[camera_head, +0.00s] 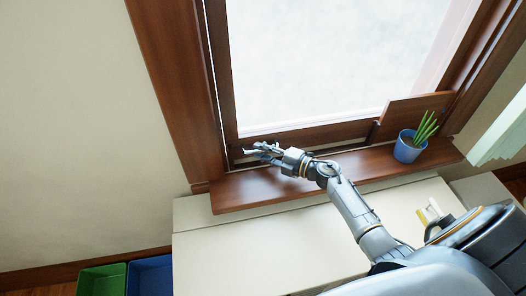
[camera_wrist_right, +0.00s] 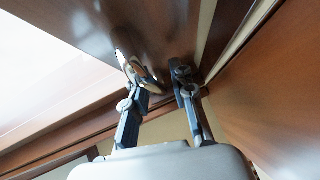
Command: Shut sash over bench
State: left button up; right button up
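The window sash (camera_head: 227,75) has a reddish-brown wooden frame around a bright pane. It stands above the wooden sill (camera_head: 250,190), and a thin light gap shows along its left side. My right gripper (camera_head: 262,151) is at the sash's lower left corner, just above the sill. My left gripper is not in view.
A pale bench (camera_head: 260,245) stands below the sill. A blue pot with a green plant (camera_head: 407,150) stands on the sill's right, by a wooden board (camera_head: 415,113). Green (camera_head: 100,281) and blue (camera_head: 150,276) bins are at lower left. Pale slatted fabric (camera_head: 500,135) hangs at right.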

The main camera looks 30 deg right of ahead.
jog(key=v, duration=1.2)
dwell(0.3)
